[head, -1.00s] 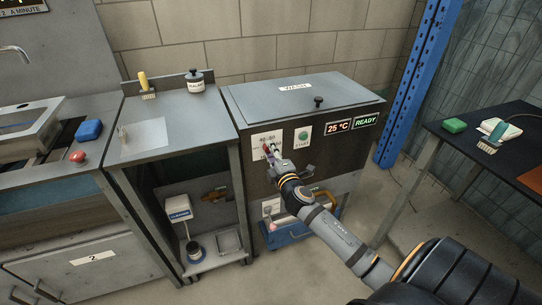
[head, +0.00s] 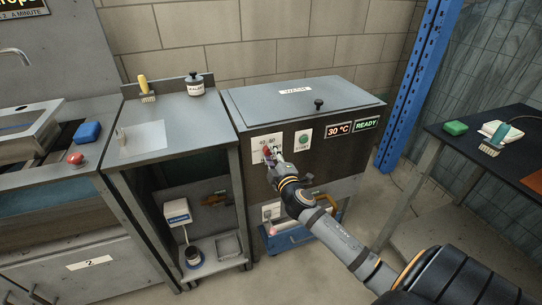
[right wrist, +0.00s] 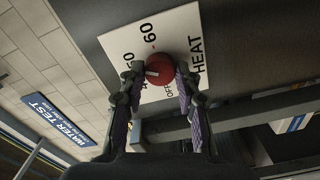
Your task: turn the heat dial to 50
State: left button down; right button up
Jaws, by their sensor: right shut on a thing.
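The heat dial is a red round knob (right wrist: 159,69) with a pale pointer mark, on a white plate (right wrist: 130,40) lettered HEAT, OFF and 60, with other numbers partly hidden. In the head view the plate (head: 258,143) is on the front of the grey wash unit, and the dial (head: 267,151) is partly covered by my gripper. My right gripper (right wrist: 160,80) is shut on the dial, one finger on each side. It also shows in the head view (head: 271,156). The display (head: 338,131) reads 30 °C. My left gripper is not in view.
A green start button (head: 303,139) is close right of the dial, with a READY display (head: 367,125) further right. The wash unit's lid (head: 300,97) is closed. A blue post (head: 408,85) and a dark table (head: 480,145) stand to the right.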

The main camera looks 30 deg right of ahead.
jog(key=o, duration=1.2)
jog(key=shift+c, duration=0.2)
jog(key=shift+s, duration=0.1)
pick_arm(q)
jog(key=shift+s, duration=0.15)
pick_arm(e)
jog(key=v, duration=1.2)
jog(key=shift+d+f, duration=0.1)
